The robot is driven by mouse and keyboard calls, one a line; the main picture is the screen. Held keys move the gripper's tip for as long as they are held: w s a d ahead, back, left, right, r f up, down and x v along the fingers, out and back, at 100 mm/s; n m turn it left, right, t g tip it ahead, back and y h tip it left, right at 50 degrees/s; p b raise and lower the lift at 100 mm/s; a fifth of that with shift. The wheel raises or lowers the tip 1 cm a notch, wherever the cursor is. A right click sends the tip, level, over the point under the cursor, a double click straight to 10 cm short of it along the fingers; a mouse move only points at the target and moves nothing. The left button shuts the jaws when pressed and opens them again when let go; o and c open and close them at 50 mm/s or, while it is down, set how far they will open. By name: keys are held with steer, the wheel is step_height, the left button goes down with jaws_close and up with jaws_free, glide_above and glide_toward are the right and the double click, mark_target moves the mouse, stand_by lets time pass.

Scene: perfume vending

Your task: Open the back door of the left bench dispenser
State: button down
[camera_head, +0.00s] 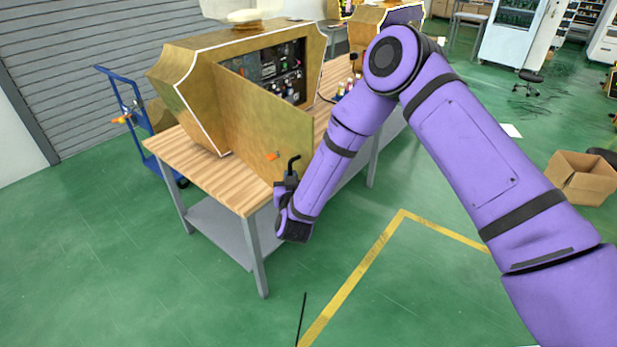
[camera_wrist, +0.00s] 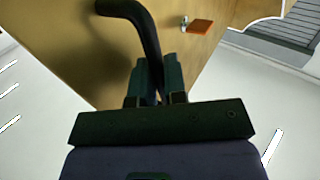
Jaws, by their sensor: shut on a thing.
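The left bench dispenser (camera_head: 190,69) is a gold-brown cabinet with white edge trim on a wooden-top bench. Its back door (camera_head: 260,112) stands partly open, swung outward, and the dark interior with electronics (camera_head: 277,72) shows behind it. A black curved handle (camera_head: 293,163) sticks out from the door near its lower free corner; it shows large in the wrist view (camera_wrist: 145,35). My gripper (camera_head: 288,180) is at the handle, with its fingers (camera_wrist: 158,82) shut on it. An orange tab (camera_wrist: 199,27) is on the door beside the handle. The fingertips are partly hidden in the head view.
The bench (camera_head: 190,163) has grey legs and a lower shelf. Small bottles (camera_head: 345,88) stand on the bench right of the dispenser, and a second dispenser (camera_head: 366,18) is behind. A blue hand truck (camera_head: 125,95) is at left, a cardboard box (camera_head: 580,178) at right. Green floor in front is open.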

steer(key=shift+s+a+r+h, duration=0.1)
steer(key=shift+s+a+h, duration=0.15)
steer(key=shift+a, duration=0.25)
steer(key=shift+s+a+h, duration=0.15)
steer(key=shift+s+a, duration=0.15)
steer(key=shift+a, duration=0.15)
steer(key=c, duration=1.2)
jaws_free()
steer(key=s, duration=1)
steer(key=shift+s+d, duration=0.35)
steer(key=shift+s, duration=0.05)
